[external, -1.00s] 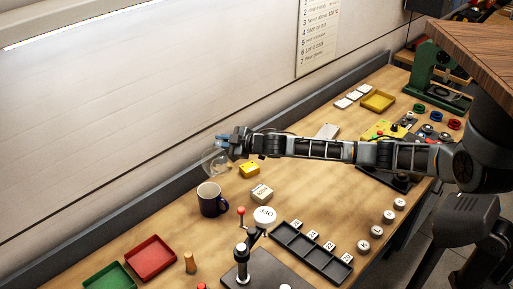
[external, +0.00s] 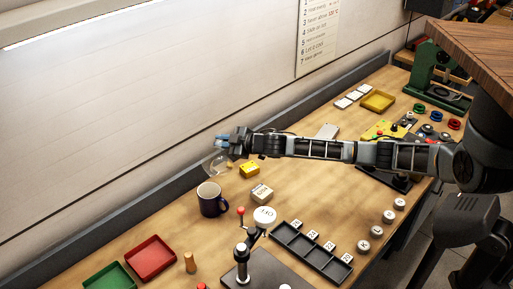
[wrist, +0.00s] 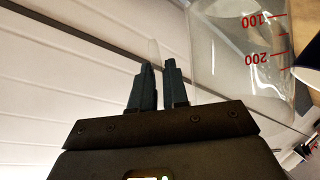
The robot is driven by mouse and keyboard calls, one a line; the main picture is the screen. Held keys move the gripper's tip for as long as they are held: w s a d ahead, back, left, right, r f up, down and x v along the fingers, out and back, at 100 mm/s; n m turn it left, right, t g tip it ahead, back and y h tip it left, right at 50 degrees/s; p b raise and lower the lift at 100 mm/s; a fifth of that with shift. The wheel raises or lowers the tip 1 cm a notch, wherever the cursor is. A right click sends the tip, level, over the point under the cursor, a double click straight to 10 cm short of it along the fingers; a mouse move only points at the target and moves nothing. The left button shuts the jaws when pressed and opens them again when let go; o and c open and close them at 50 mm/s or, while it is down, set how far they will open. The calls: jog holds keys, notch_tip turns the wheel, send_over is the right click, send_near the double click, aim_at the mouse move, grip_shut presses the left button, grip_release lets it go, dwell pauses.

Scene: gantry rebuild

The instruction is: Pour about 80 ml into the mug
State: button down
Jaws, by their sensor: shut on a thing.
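A dark blue mug with a pale inside (external: 212,200) stands upright on the bench, its handle to the right. My gripper (external: 223,141) is beyond the mug and above the bench, by the wall. It is shut on a clear beaker (external: 217,163), which hangs tilted above and behind the mug, apart from it. In the wrist view, my gripper (wrist: 159,88) pinches a thin clear part, and the beaker (wrist: 235,50) shows red 100 and 200 marks. Part of the mug (wrist: 309,60) shows at the right edge. I cannot make out the liquid level.
A yellow block (external: 249,170) and a pale box (external: 262,193) are right of the mug. A round white dial (external: 265,215) and a red-knobbed lever (external: 240,211) stand nearer. Red (external: 150,259) and green (external: 112,277) trays lie front left. Bench left of the mug is clear.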

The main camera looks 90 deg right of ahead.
jog(key=shift+d+f, duration=0.3)
jog(key=shift+f, duration=0.05)
jog(key=shift+m+y, duration=0.5)
jog(key=shift+m, duration=0.3)
jog(key=f, duration=0.1)
jog(key=d+f, duration=0.1)
jog(key=f, duration=0.1)
jog(key=shift+s+d+f+b, duration=0.3)
jog(key=shift+d+b, duration=0.1)
jog(key=shift+s+d+r+m+t+y+b, duration=0.1)
jog(key=shift+s+d+r+m+y+b, duration=0.15)
jog(key=shift+d+m+y+b, duration=0.35)
jog(key=shift+s+d+r+m+t+y+b, duration=0.15)
jog(key=shift+d+r+m+y+b, duration=0.15)
jog(key=shift+d+m+b, duration=0.55)
jog(key=shift+s+d+r+m+t+y+b, duration=0.1)
jog(key=shift+s+d+r+m+y+b, duration=0.2)
jog(key=shift+d+m+b, duration=0.4)
